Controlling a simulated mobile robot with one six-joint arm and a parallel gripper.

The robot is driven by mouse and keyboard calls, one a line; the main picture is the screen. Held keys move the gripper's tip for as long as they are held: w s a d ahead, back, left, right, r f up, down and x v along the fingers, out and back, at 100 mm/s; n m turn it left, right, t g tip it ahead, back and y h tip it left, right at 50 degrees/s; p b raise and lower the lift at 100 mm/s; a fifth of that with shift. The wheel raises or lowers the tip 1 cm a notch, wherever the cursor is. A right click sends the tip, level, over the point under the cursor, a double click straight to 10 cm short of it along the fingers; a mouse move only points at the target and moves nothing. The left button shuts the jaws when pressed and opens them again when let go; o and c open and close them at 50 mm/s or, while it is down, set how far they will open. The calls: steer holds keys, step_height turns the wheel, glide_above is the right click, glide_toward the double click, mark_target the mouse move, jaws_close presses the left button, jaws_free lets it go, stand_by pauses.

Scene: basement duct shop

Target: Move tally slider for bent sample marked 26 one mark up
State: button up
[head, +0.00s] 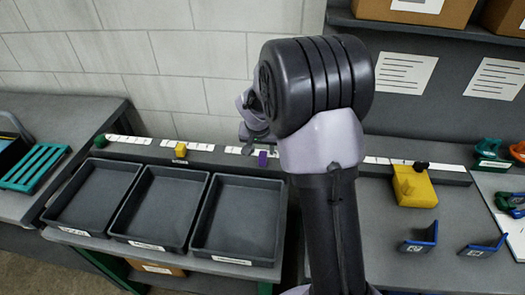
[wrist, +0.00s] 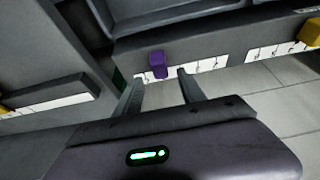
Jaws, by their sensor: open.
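A purple tally slider (head: 262,158) sits on a white marked strip on the long grey rail behind the trays. It also shows in the wrist view (wrist: 157,64), just beyond and between my fingertips, with no clear contact. My gripper (wrist: 160,79) is open and empty; in the head view it is largely hidden by my arm. A yellow slider (head: 180,150), a green slider (head: 101,141) and a black slider (head: 421,166) sit on other strips. Two bent samples (head: 418,240) (head: 483,246) stand on the right bench. I cannot read a 26 anywhere.
Three empty dark trays (head: 165,208) stand in front of the rail. A pale block wall (head: 120,60) stands close behind the rail.

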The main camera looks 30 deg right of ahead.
steer(key=p+v, duration=0.2)
steer(key=v, duration=0.9)
steer(key=shift+r+p, duration=0.25)
steer(key=shift+p, duration=0.15)
steer(key=s+a+r+y+b, duration=0.1)
steer(key=s+a+r, duration=0.55)
steer(key=s, duration=0.25)
steer(key=s+a+n+t+y, duration=0.1)
steer(key=s+a, duration=0.3)
steer(key=s, duration=0.5)
steer(key=s+a+n+t+y+b, duration=0.1)
steer(key=s+a+y, duration=0.1)
steer(key=s+a, duration=0.3)
steer(key=s+r, duration=0.1)
steer(key=s, duration=0.3)
steer(key=shift+y+b, duration=0.3)
